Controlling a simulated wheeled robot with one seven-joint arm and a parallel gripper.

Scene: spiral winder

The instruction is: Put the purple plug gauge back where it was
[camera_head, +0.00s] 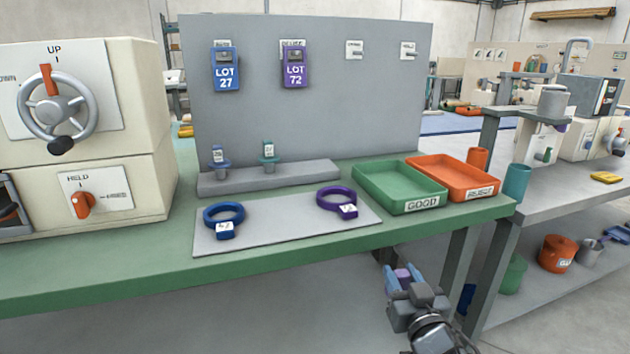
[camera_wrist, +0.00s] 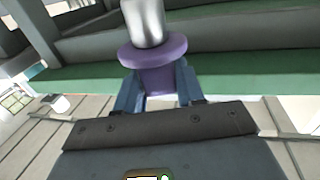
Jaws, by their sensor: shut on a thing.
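My gripper (camera_head: 403,280) is in front of the green bench, below its top and near its right end. It is shut on the purple plug gauge (camera_head: 404,275). In the wrist view the gauge (camera_wrist: 152,52) shows a silver cylinder above a purple flange, with the purple handle between the blue fingers (camera_wrist: 158,85). A grey raised block (camera_head: 312,175) at the back of the bench holds a blue plug gauge (camera_head: 220,161) and a teal plug gauge (camera_head: 269,153), both upright. The block's right part is bare.
A grey mat (camera_head: 285,225) holds a blue ring (camera_head: 223,214) and a purple ring (camera_head: 337,197). Green GOOD tray (camera_head: 400,187) and orange REJECT tray (camera_head: 455,177) stand to the right. A grey panel (camera_head: 340,110) with lot tags rises behind. A cream machine (camera_head: 80,130) stands left.

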